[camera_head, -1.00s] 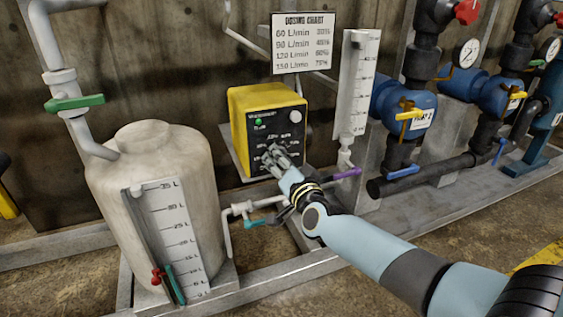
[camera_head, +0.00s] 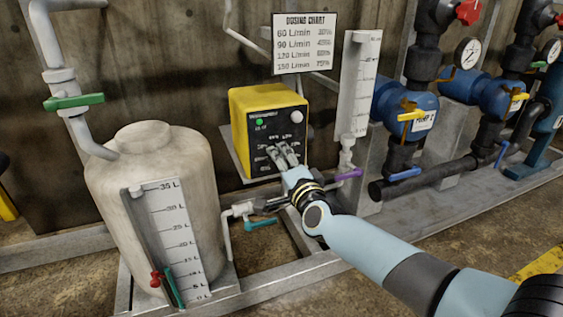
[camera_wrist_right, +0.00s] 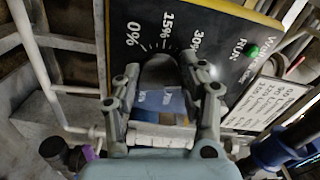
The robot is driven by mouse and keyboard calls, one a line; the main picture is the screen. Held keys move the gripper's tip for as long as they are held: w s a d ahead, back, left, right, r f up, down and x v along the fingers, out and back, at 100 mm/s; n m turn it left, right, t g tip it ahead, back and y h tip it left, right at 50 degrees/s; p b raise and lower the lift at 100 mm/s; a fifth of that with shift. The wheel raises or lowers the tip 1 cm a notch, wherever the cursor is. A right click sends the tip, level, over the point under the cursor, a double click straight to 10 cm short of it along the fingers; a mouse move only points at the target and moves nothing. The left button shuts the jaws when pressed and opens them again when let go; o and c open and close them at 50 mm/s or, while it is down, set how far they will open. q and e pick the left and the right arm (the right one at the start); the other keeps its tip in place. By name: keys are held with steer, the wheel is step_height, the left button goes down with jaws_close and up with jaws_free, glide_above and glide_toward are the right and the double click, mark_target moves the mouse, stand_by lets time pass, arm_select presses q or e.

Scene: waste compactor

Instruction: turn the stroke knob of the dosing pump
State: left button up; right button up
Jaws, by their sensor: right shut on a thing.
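The dosing pump is a yellow box (camera_head: 249,100) with a black front panel, a green lamp (camera_head: 259,122) and a small white round button (camera_head: 296,117). My right gripper (camera_head: 283,154) is at the lower part of this panel and hides the stroke knob in the head view. In the right wrist view, the dark stroke knob (camera_wrist_right: 158,70) sits between the two grey fingers of my right gripper (camera_wrist_right: 163,85), which are shut on it. Scale marks of 0%, 15% and 30% show beside the knob; its pointer cannot be made out. My left gripper is not in view.
A dosing chart (camera_head: 304,43) hangs above the pump. A white tank (camera_head: 150,175) with a litre scale stands left, and a white gauge column (camera_head: 358,85) right. A purple-handled valve (camera_head: 349,174) is close to my right wrist. Blue pumps (camera_head: 405,108) stand farther right.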

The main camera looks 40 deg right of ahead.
steer(key=shift+f, duration=0.15)
steer(key=o, duration=1.2)
steer(key=shift+c, duration=0.2)
steer(key=v, duration=1.2)
steer(key=shift+s, duration=0.1)
